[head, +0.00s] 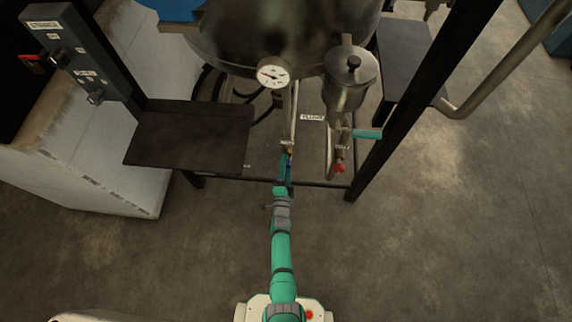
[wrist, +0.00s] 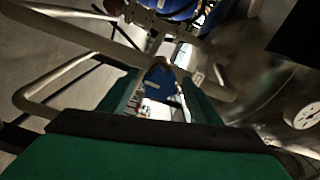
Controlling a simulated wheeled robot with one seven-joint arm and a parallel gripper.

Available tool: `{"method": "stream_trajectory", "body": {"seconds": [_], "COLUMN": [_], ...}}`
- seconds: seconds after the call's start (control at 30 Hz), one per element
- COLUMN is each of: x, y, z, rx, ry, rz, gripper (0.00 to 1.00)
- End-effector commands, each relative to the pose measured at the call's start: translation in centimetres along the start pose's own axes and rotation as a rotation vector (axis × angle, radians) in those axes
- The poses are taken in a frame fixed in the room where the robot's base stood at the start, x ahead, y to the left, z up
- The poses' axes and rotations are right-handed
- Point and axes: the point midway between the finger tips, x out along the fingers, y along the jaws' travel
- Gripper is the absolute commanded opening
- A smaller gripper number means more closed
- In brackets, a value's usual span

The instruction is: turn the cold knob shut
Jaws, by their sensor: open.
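A blue knob (wrist: 161,80), which I take to be the cold knob, shows between the fingers of my gripper (wrist: 160,98) in the wrist view. The fingers are open, one on each side of it. I cannot tell whether they touch it or how far it is turned. In the head view my gripper (head: 284,174) reaches up to the lower end of a thin vertical pipe (head: 291,115) under the metal vessel. There the knob is mostly hidden by the gripper and hard to make out.
A red knob (head: 340,168) sits to the right, below a small lidded metal pot (head: 350,75). A round gauge (head: 272,74) is above my gripper. A dark shelf (head: 190,137) is to the left, and a black post (head: 420,95) to the right. The floor in front is clear.

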Motion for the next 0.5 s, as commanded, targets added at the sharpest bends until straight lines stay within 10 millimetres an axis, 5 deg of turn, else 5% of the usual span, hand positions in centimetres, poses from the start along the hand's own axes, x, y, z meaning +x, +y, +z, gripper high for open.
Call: {"method": "stream_trajectory", "body": {"seconds": [0.5], "x": [-8.0], "y": [0.1], "z": [0.0], "rx": [0.0], "ry": [0.0], "rz": [0.002], "gripper": [0.58]}}
